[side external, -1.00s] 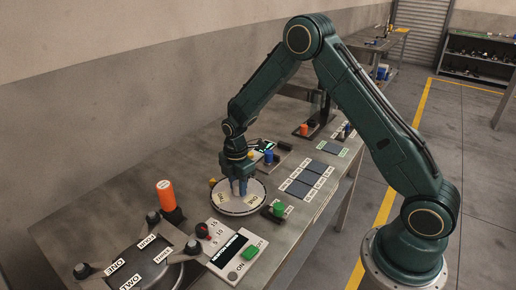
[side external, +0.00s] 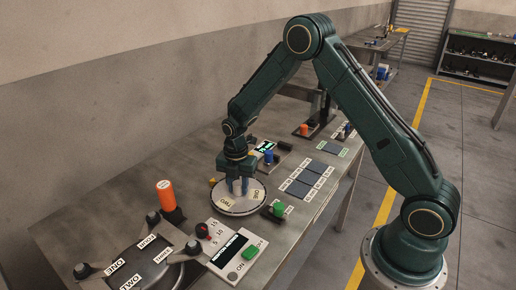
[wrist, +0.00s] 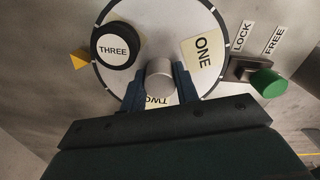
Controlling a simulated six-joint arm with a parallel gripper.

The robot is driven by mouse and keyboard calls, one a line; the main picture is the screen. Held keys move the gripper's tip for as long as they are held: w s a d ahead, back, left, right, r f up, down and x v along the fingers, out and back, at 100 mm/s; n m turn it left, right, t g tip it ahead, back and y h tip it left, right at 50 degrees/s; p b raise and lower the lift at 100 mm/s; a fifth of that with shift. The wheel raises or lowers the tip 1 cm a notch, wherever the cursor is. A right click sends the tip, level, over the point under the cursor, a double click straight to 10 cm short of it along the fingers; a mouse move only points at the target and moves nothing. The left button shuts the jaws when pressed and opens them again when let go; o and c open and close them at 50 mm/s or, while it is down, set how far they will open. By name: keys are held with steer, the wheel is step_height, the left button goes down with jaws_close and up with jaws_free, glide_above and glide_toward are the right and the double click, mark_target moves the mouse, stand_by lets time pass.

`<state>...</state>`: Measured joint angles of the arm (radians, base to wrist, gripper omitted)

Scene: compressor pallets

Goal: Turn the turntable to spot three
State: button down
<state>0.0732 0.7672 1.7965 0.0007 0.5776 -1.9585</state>
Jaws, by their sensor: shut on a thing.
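The round white turntable (side external: 240,209) with a dark rim lies flat on the bench under my gripper; it also shows in the wrist view (wrist: 165,20). My gripper (wrist: 159,88) points down, its blue fingers shut on the grey centre knob (wrist: 159,73). The ONE label (wrist: 202,53) is at the right of the disc, and the TWO label (wrist: 160,100) is partly hidden by the fingers. A black round piece around the THREE label (wrist: 113,50) is at the left, near a yellow pointer (wrist: 80,60) outside the rim.
A lock switch with a green knob (wrist: 268,83) and LOCK and FREE labels stands right of the disc. Nearer the side camera are an orange cylinder (side external: 166,196), a control panel (side external: 232,250) and a dark labelled fixture (side external: 140,265). Dark pads (side external: 309,178) lie beyond.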

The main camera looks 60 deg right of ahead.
mark_target(238, 183)
steer(key=shift+a+n, duration=0.15)
steer(key=shift+n, duration=3.15)
steer(key=c, duration=1.1)
jaws_free()
steer(key=shift+o, duration=0.2)
steer(key=shift+r, duration=0.1)
step_height(238, 183, up, 14)
